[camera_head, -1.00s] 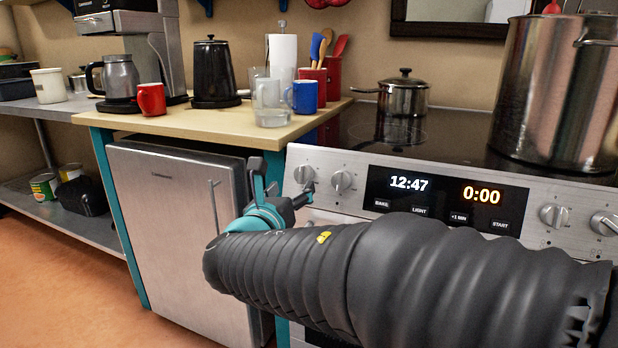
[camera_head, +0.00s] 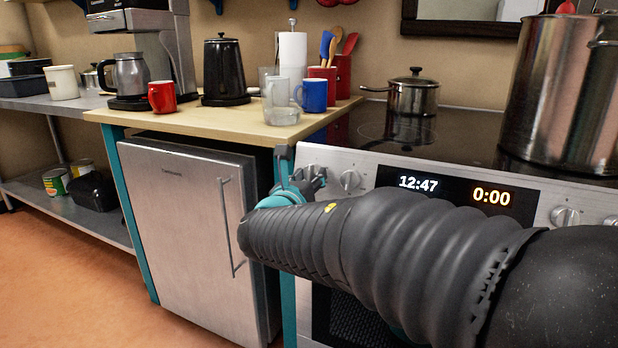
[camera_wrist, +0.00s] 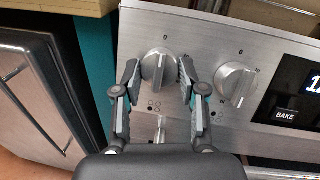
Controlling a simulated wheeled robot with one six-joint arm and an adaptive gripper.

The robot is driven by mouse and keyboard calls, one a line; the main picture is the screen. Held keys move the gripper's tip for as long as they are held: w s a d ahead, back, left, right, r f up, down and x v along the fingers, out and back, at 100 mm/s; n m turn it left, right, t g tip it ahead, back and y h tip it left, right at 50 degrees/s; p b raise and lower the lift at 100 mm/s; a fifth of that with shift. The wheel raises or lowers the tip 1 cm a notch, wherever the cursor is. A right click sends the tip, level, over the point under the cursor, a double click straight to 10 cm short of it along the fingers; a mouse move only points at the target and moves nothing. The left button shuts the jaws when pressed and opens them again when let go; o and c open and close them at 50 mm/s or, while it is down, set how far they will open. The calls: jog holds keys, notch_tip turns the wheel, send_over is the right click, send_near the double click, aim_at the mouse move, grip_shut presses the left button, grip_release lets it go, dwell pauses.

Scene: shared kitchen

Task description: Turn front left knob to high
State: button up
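The leftmost stove knob (camera_wrist: 157,66) is a round metal knob on the steel front panel, with a 0 mark above it. Its grip bar looks roughly upright, toward the 0. In the wrist view my gripper (camera_wrist: 159,72) is open, with one finger on each side of this knob. The right finger is very close to the knob; I cannot tell whether it touches. In the head view my gripper (camera_head: 301,166) is at the panel's left end and partly hides this knob. A second knob (camera_wrist: 236,84) is just to its right.
A display (camera_head: 455,190) with buttons is right of the knobs. A small lidded pot (camera_head: 413,93) and a large steel pot (camera_head: 560,95) stand on the cooktop. A wooden counter (camera_head: 185,120) with mugs and a kettle is at left, above a small fridge (camera_head: 185,225).

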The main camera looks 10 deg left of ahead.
jog(key=shift+c, duration=0.7)
